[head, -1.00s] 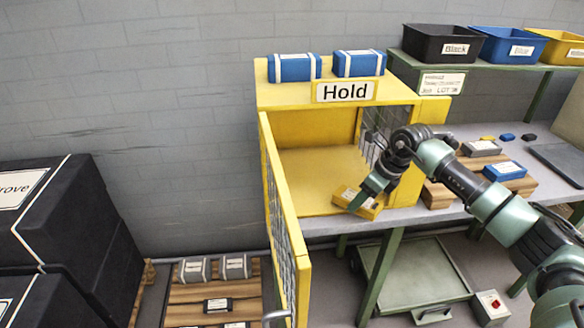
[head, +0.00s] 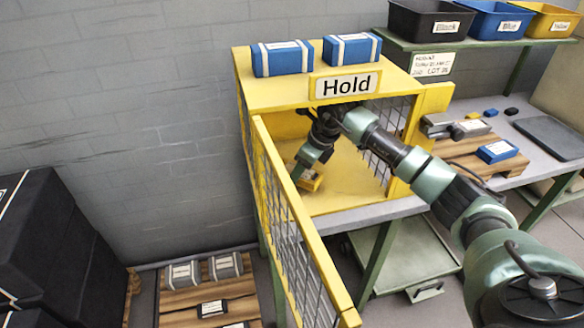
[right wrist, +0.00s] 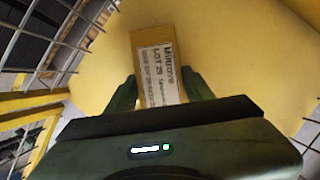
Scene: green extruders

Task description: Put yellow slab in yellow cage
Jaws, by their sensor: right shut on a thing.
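The yellow cage (head: 275,105) bears a "Hold" sign and stands on the table with its mesh door (head: 297,230) swung open toward me. My right arm reaches in through the open front. My right gripper (head: 311,175) is inside the cage, shut on the yellow slab (head: 311,184), low over the yellow floor on the left side. In the right wrist view the slab (right wrist: 157,65) with its white label sits between the two green fingers (right wrist: 160,95). I cannot tell whether the slab touches the floor. My left gripper is not in view.
Two blue-and-white blocks (head: 283,58) sit on the cage top. The cage's right mesh wall (head: 388,135) is close to my forearm. Wooden boards with a blue slab (head: 496,151) lie right of the cage. Labelled bins (head: 430,20) stand on a shelf behind.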

